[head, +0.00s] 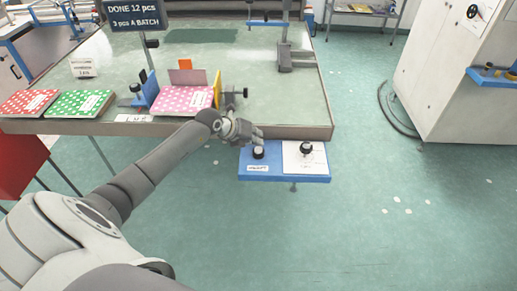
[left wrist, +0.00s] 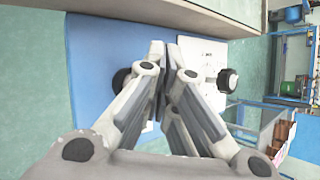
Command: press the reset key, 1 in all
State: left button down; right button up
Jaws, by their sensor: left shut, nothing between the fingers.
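A blue panel (head: 270,173) juts from the table's front edge and carries two black round keys. The left key (head: 258,152) has a small white label below it, too small to read. The right key (head: 306,148) stands on a white plate (head: 292,163). I cannot read which one is the reset key. My left gripper (head: 257,138) is shut and empty, just above and behind the left key; contact cannot be told. In the left wrist view its closed fingers (left wrist: 165,52) partly hide one key (left wrist: 121,79); the other key (left wrist: 227,80) shows clear. My right gripper is out of view.
The table (head: 235,75) holds red and green dotted booklets (head: 80,104) at left and a pink dotted one (head: 183,99) in a small fixture. A white cabinet (head: 445,80) stands at right. The floor before the panel is clear.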

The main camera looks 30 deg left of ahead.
pick_arm(q)
jog(key=shift+f, duration=0.1)
jog(key=shift+f, duration=0.35)
jog(key=shift+f+b, duration=0.6)
jog(key=shift+f, duration=0.05)
dwell(0.7)
dwell(0.4)
jog(key=shift+r+p, duration=0.9)
jog(key=shift+r, duration=0.15)
notch_tip(320, 180, up, 5)
jog(key=p, duration=0.4)
jog(key=shift+r, duration=0.1)
